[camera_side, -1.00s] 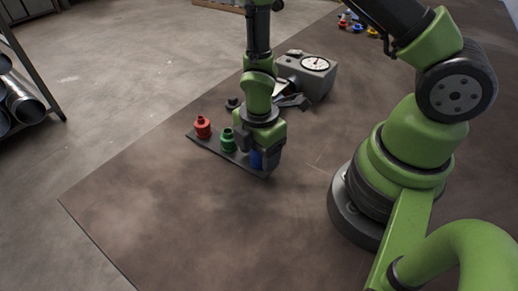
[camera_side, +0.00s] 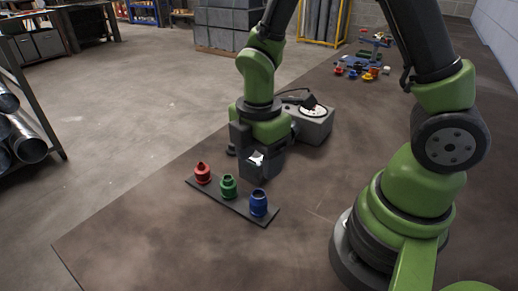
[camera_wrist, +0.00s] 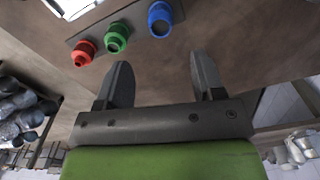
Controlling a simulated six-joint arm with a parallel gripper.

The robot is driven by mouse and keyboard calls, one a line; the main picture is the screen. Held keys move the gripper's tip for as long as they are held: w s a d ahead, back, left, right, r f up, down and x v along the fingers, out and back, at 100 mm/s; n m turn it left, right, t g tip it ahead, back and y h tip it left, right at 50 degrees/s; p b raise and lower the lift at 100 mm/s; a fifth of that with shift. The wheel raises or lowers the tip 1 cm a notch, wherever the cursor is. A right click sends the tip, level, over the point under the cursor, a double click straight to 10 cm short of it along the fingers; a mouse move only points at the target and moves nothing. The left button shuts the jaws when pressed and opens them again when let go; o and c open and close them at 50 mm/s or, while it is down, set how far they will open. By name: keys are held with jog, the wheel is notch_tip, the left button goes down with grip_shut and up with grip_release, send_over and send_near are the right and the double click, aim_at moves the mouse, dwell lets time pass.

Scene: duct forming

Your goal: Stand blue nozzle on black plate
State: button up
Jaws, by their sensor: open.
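The blue nozzle (camera_side: 258,203) stands upright at the right end of the black plate (camera_side: 233,209), beside the green nozzle (camera_side: 228,186) and the red nozzle (camera_side: 203,173). In the wrist view the blue nozzle (camera_wrist: 160,19), green nozzle (camera_wrist: 117,38) and red nozzle (camera_wrist: 84,52) show beyond the fingers on the plate (camera_wrist: 138,17). My gripper (camera_wrist: 163,80) is open and empty, with its two dark fingers spread. In the side view it is behind and above the plate, apart from all the nozzles.
A grey box with a round dial (camera_side: 312,122) stands behind my gripper. Several small coloured parts on a blue rack (camera_side: 365,68) are at the far back of the table. The table front is clear. Metal pipes (camera_side: 22,135) lie on a rack at the left.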

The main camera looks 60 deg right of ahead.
jog(key=s+r+m+t+y, duration=0.1)
jog(key=s+r+m+t, duration=0.2)
jog(key=r+m, duration=0.6)
jog(key=s+r+m+t+y, duration=0.1)
jog(key=s+r+m+t, duration=0.3)
jog(key=r+m, duration=0.5)
jog(key=s+m, duration=0.1)
jog(key=s, duration=0.1)
jog(key=shift+s+d+r+m, duration=0.3)
jog(key=shift+s+d+r, duration=0.05)
